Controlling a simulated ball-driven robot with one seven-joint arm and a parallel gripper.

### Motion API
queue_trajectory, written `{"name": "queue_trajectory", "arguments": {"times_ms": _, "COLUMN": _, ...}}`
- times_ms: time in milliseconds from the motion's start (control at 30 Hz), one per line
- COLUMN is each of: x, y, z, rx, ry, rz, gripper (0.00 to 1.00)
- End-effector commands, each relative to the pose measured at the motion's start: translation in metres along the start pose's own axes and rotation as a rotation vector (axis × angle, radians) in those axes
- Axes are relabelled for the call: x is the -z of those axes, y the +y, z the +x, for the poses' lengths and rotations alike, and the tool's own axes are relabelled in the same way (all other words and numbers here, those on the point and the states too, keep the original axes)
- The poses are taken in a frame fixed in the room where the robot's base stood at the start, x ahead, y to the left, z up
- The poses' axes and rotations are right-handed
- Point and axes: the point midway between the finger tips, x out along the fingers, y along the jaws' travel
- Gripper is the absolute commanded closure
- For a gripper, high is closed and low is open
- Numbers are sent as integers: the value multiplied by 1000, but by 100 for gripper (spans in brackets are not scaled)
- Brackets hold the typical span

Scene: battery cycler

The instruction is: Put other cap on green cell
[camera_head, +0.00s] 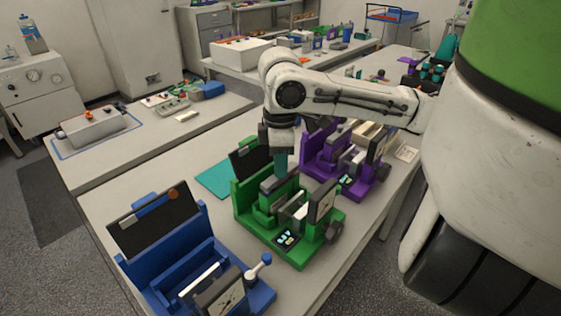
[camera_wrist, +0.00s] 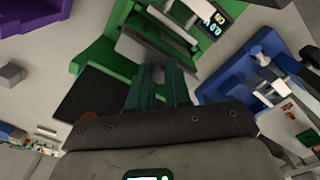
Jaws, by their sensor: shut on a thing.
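The green cell (camera_head: 248,215) is a green fixture in the middle of the table, with a dark panel at its back and a small lit display in front. It also shows in the wrist view (camera_wrist: 112,58). My gripper (camera_head: 281,163) points down into it from above, near its back part. In the wrist view, the teal fingers (camera_wrist: 160,80) are closed around a small grey piece (camera_wrist: 159,73), apparently the cap. The fingers hide most of this piece, and I cannot tell whether it touches the green cell.
A blue fixture (camera_head: 190,262) stands at the front left, and a purple one (camera_head: 318,158) stands close behind the green cell. A teal mat (camera_head: 214,180) lies to the left. The white table (camera_head: 110,200) is clear between the blue fixture and the mat.

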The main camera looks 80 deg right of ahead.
Motion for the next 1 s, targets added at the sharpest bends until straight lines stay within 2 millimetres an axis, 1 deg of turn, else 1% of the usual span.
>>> {"name": "queue_trajectory", "arguments": {"times_ms": 233, "x": 0, "y": 0, "z": 1, "rx": 0, "ry": 0, "rz": 0, "gripper": 100}}
{"name": "queue_trajectory", "arguments": {"times_ms": 700, "x": 0, "y": 0, "z": 8, "rx": -1, "ry": 0, "rz": 0, "gripper": 100}}
{"name": "queue_trajectory", "arguments": {"times_ms": 1000, "x": 0, "y": 0, "z": 8, "rx": -1, "ry": 0, "rz": 0, "gripper": 100}}
